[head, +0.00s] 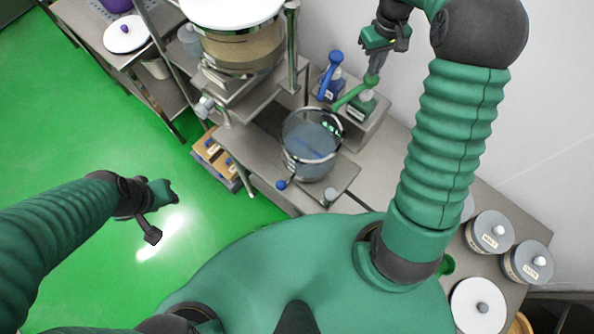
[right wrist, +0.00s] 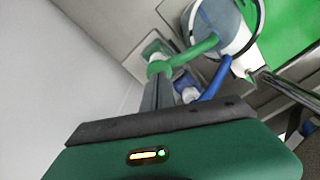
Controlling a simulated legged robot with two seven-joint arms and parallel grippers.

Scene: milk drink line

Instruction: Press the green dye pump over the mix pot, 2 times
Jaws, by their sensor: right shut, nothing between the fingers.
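The green dye pump (head: 352,95) stands on a bottle on the raised shelf at the back, its spout reaching left toward the mix pot. It also shows in the right wrist view (right wrist: 192,54). The mix pot (head: 298,164) is a clear round vessel with a metal rim and small green spots inside; part of it shows in the right wrist view (right wrist: 226,30). My right gripper (head: 372,80) is shut and empty, its fingertips right at the green pump's head. Whether they touch cannot be told. My left gripper (head: 152,222) hangs over the green floor, away from everything; its opening is unclear.
A blue pump (head: 332,70) stands just left of the green one. A large machine with a round vessel (head: 240,50) is left of the pumps. Lidded containers (head: 489,232) stand on the counter at lower right. A white wall is behind the right arm.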

